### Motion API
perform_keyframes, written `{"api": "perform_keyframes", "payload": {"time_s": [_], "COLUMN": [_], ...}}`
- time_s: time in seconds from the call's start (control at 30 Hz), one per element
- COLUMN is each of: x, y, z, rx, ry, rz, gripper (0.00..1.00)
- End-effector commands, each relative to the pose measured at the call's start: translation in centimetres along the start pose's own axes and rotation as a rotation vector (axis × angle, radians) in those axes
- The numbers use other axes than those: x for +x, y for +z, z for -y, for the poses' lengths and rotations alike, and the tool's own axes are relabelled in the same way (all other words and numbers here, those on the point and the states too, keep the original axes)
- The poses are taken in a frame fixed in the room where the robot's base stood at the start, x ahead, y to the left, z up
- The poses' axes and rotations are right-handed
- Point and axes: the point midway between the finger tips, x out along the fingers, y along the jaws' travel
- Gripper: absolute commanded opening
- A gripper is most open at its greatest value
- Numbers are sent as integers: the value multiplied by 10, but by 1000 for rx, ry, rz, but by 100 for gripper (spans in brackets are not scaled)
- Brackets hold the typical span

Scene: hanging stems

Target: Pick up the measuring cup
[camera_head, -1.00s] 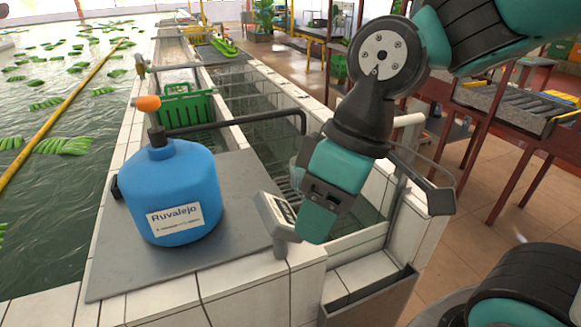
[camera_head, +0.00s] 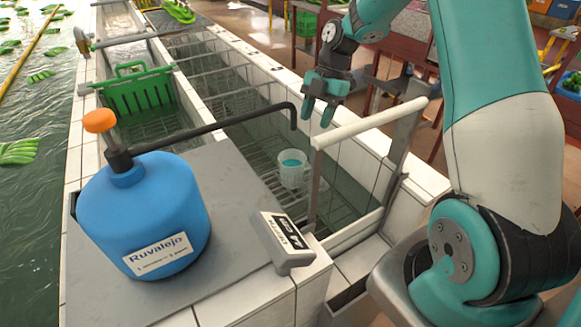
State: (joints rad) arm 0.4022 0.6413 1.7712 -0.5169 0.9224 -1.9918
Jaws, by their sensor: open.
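The measuring cup (camera_head: 292,174) is a small clear cup with blue-green liquid in it. My gripper (camera_head: 318,119) is open and empty. It hangs with its fingers pointing down, above and beyond the cup, to its upper right in the picture. Gripper and cup are clearly apart.
A blue Ruvalejo tank (camera_head: 143,222) with an orange cap stands on a grey slab; its black spout (camera_head: 215,130) reaches over the trough. A white rail (camera_head: 370,124) crosses the trough near the cup.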

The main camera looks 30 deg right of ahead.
Motion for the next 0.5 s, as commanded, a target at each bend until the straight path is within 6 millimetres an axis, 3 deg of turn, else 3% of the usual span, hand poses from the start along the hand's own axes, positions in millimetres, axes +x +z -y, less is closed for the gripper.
{"api": "perform_keyframes", "payload": {"time_s": [0.3, 0.5], "x": [65, 81], "y": [-1, 0], "z": [1, 1], "rx": [4, 4], "ry": [-4, 0], "rz": [-2, 1], "gripper": [44, 44]}}
